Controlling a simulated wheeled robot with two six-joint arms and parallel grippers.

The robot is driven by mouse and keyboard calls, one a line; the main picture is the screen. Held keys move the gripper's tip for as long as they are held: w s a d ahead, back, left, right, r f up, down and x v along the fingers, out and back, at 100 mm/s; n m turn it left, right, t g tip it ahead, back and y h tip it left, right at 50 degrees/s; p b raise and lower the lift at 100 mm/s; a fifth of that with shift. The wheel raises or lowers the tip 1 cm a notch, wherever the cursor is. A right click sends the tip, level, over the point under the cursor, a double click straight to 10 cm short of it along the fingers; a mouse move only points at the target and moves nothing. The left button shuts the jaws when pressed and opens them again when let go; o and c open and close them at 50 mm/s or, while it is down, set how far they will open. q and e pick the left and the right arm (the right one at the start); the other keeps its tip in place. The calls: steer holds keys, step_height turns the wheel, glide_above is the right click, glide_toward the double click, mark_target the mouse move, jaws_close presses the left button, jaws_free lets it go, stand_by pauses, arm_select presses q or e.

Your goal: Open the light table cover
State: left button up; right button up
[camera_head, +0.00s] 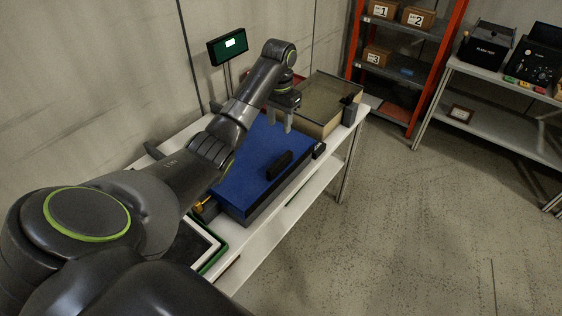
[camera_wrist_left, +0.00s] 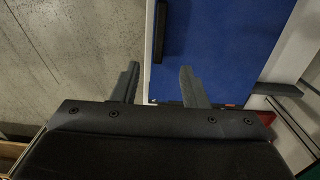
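The light table's blue cover (camera_head: 248,178) lies flat and looks shut on its dark base on the white bench. A black bar handle (camera_head: 279,164) sits on the cover near its front edge. My left gripper (camera_head: 280,121) is above the far right part of the cover, fingers pointing down, apart and empty. In the left wrist view, the gripper (camera_wrist_left: 158,86) has its spread fingers by the edge of the blue cover (camera_wrist_left: 220,40), and the handle (camera_wrist_left: 161,32) is ahead of them, untouched. My right gripper is in neither view.
A small monitor (camera_head: 228,45) stands behind. An orange shelf rack (camera_head: 425,95) and another table (camera_head: 490,110) are farther right. The floor in front is clear.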

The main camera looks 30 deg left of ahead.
arm_select(q)
steer(key=b, duration=0.5)
glide_above(280, 160)
step_height(280, 160, down, 6)
steer(key=shift+s+d+f+p, duration=0.1)
steer(key=shift+f+p, duration=0.5)
steer(key=shift+p, duration=0.3)
step_height(280, 160, down, 10)
steer(key=shift+r+p, duration=0.25)
steer(key=shift+p, duration=0.35)
jaws_close()
